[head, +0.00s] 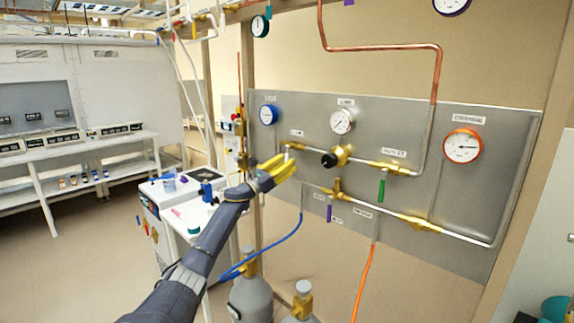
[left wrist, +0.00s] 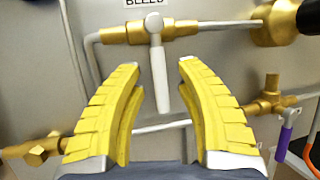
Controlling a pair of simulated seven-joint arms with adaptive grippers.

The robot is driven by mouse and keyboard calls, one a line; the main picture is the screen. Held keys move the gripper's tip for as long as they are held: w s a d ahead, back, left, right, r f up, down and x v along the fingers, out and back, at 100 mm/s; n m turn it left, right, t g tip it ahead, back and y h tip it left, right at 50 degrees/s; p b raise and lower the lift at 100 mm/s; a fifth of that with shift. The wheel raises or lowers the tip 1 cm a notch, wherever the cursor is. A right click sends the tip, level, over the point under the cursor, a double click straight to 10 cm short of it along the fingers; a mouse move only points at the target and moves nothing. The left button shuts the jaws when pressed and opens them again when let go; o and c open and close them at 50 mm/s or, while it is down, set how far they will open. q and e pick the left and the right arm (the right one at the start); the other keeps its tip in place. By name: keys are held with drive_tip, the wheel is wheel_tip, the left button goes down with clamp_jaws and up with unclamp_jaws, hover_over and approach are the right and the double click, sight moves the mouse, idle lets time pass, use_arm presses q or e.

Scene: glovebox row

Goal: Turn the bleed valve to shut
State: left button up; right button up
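The bleed valve (left wrist: 153,32) is at the top of the left wrist view, below a label partly cut off at the edge. It has a brass body on a horizontal grey pipe, and its light grey lever (left wrist: 160,85) points down, across the pipe. In the head view the valve is small and partly behind the fingers. My left gripper (head: 291,163) is in front of the panel there, with yellow fingers. In the left wrist view the left gripper (left wrist: 159,66) is open, one finger on each side of the lever, with gaps; I see no contact. My right gripper is not in view.
The grey panel (head: 464,212) carries gauges, brass fittings, a black knob (head: 329,160), a green lever (head: 382,188) and a purple lever (head: 329,213). Blue and orange hoses hang below, near gas cylinders (head: 250,298). A white cart (head: 188,219) stands left of the panel.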

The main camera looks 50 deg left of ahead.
use_arm(q)
drive_tip(key=shift+f, duration=0.1)
drive_tip(key=v, duration=1.2)
idle(0.4)
idle(0.5)
